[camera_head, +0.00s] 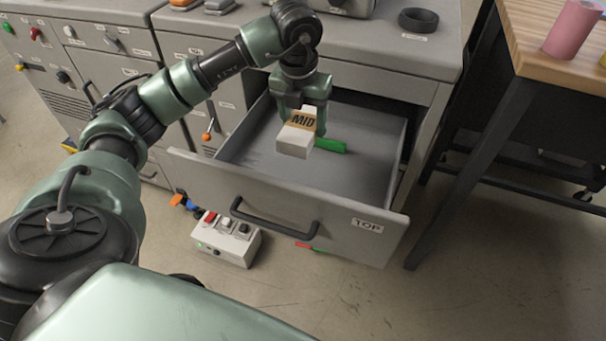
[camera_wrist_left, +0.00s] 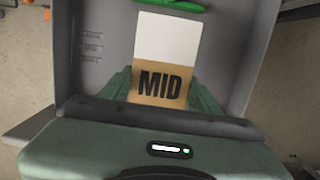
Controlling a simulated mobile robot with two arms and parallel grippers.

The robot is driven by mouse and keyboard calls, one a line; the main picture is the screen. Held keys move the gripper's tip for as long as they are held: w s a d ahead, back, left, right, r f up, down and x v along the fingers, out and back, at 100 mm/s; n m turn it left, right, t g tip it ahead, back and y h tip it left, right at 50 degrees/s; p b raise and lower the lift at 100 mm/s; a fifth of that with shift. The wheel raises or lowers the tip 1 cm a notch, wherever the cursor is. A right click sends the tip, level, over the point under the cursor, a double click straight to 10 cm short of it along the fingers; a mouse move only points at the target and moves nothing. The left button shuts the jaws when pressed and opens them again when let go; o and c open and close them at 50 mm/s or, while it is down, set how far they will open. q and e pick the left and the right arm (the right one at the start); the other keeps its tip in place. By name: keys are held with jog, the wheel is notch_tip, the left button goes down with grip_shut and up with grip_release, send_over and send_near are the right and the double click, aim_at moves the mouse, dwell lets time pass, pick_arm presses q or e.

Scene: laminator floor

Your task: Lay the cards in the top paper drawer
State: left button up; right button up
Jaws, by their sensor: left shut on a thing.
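The cards (camera_head: 293,142) are a white stack with a tan band marked MID. My left gripper (camera_head: 303,110) is shut on the cards and holds them over the open drawer. In the left wrist view the cards (camera_wrist_left: 165,62) stick out from between the green fingers of my left gripper (camera_wrist_left: 163,92). The top paper drawer (camera_head: 240,178), grey and labelled TOP, is pulled out, and its inside floor shows around the cards. Whether the cards touch the drawer floor cannot be told. My right gripper is not in view.
A green object (camera_head: 330,145) lies in the drawer beside the cards. A control box (camera_head: 227,238) with switches stands on the floor below. A black ring (camera_head: 418,20) lies on the cabinet top. A wooden-topped table (camera_head: 540,50) with a pink roll (camera_head: 572,28) stands at right.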

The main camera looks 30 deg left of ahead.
pick_arm(q)
jog(key=p, duration=0.1)
send_over(304, 179)
jog(key=f, duration=1.1)
jog(key=shift+s+f, duration=0.3)
jog(key=shift+f, duration=0.1)
notch_tip(304, 179, down, 5)
jog(key=shift+r+p, duration=0.15)
jog(key=shift+p, duration=0.2)
jog(key=shift+f, duration=0.2)
jog(key=o, duration=1.7)
jog(key=shift+c, duration=0.2)
jog(key=shift+r, duration=0.15)
jog(key=r, duration=0.4)
jog(key=s+r+b, duration=0.1)
jog(key=r, duration=0.3)
jog(key=r+b, duration=0.1)
jog(key=r, duration=0.2)
jog(key=shift+s+d+r, duration=0.25)
jog(key=shift+s+r, duration=0.15)
